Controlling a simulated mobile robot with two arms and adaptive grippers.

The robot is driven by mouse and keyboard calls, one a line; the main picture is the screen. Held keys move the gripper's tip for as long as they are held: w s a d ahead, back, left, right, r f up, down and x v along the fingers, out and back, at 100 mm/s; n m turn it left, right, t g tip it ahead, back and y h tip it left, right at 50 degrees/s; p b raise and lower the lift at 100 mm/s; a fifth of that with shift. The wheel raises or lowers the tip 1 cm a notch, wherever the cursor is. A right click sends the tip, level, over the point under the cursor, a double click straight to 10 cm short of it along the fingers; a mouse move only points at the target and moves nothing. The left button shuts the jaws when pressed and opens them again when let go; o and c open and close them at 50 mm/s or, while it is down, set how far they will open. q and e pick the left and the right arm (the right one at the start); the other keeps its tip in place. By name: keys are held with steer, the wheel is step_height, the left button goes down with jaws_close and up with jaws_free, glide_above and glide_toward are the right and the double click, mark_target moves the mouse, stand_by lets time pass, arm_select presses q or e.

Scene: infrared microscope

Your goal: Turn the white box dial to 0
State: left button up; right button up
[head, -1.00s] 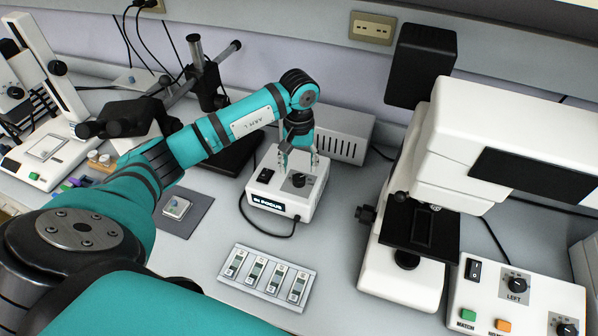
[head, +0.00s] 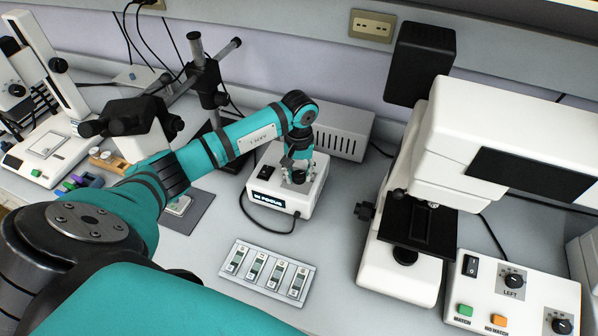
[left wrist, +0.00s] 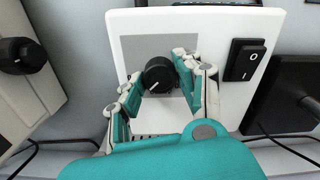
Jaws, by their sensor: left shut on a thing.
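The white box (head: 309,196) stands on the bench with a black round dial (left wrist: 160,75) on a grey plate on its top. My left gripper (head: 298,180) reaches down over the box from above and is shut on the dial. In the left wrist view its fingertips (left wrist: 158,80) lie on either side of the dial. The dial's white mark points to the lower left in that view. No scale numbers can be read around the dial. My right gripper is not in view.
A black rocker switch (left wrist: 244,60) sits beside the dial on the same box. A slide holder (head: 267,272) lies in front of the box. A white microscope (head: 400,262) and a control box (head: 480,290) stand to the right. A grey vented box (head: 345,132) is behind.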

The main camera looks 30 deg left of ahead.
arm_select(q)
steer(key=c, duration=0.3)
